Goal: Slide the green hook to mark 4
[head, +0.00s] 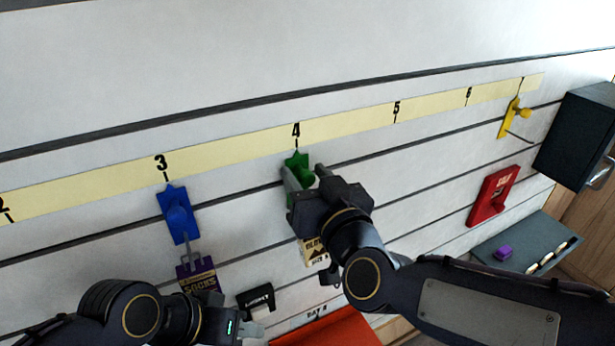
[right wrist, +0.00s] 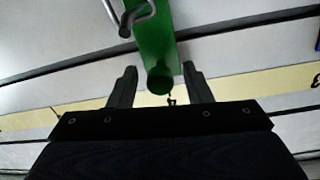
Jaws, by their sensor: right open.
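The green hook (head: 298,161) hangs on the slatted wall just below mark 4 (head: 296,130) of the yellow number strip (head: 225,146). Its pointed top lies almost under the mark's tick. In the right wrist view the green hook (right wrist: 156,40) shows its plate, a round knob and a metal prong. My right gripper (head: 305,178) is at the hook, with its fingers apart on either side of the knob, and it also shows in the right wrist view (right wrist: 155,88). My left gripper (head: 240,328) is low at the left, away from the hook; its fingers are not clear.
A blue hook (head: 178,213) hangs below mark 3 and carries a purple socks packet (head: 197,282). A yellow hook (head: 508,118) is near the strip's right end. A red sign piece (head: 491,196), dark box (head: 578,135) and grey shelf (head: 520,244) stand at right.

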